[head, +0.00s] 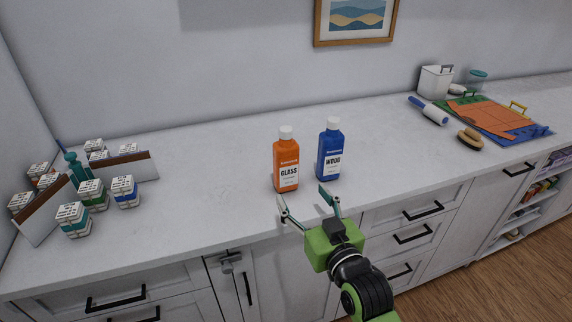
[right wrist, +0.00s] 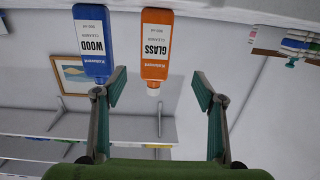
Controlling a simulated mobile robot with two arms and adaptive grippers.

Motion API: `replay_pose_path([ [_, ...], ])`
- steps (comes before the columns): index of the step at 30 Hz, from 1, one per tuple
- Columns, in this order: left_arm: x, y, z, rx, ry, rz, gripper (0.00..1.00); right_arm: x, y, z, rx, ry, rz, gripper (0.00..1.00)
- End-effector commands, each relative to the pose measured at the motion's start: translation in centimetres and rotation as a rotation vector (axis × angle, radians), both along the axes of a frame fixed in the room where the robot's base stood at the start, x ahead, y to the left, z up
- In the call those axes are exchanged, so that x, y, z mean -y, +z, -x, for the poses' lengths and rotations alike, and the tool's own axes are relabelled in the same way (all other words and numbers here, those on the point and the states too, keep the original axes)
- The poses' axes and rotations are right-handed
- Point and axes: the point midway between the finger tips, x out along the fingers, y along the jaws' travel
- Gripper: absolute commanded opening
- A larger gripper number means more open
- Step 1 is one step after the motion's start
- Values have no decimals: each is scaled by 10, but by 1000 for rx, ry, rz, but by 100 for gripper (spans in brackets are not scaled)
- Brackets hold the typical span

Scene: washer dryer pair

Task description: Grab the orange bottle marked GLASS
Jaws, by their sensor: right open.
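The orange bottle marked GLASS (head: 287,165) stands upright on the white counter (head: 215,190), with a white cap. A blue bottle marked WOOD (head: 329,155) stands just right of it. My right gripper (head: 306,203) is open and empty in front of the two bottles, near the counter's front edge. In the right wrist view, which is upside down, the orange bottle (right wrist: 156,48) lies between the lines of the open fingers (right wrist: 158,92), beyond their tips. The blue bottle (right wrist: 92,42) is beside the left finger there. My left gripper is not in view.
A lint roller (head: 428,111), a brush (head: 470,139), coloured mats (head: 530,131) and a white bin (head: 435,82) are at the right. The counter around the bottles is clear.

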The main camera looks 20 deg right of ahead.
Motion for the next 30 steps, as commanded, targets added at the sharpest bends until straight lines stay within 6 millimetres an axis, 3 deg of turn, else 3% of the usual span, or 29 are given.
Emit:
replay_pose_path([
  [3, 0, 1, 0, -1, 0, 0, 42, 2, 16, -9, 59, -9, -7, 64],
  [6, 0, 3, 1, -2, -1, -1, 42, 2, 20, -21, 70, -10, -7, 64],
  [15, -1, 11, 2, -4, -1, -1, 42, -1, 20, -76, 67, -9, -8, 64],
  [25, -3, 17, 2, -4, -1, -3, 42, 0, 22, -101, 66, -9, -7, 64],
  [30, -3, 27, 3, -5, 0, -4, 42, 3, 29, -126, 65, -10, -6, 64],
])
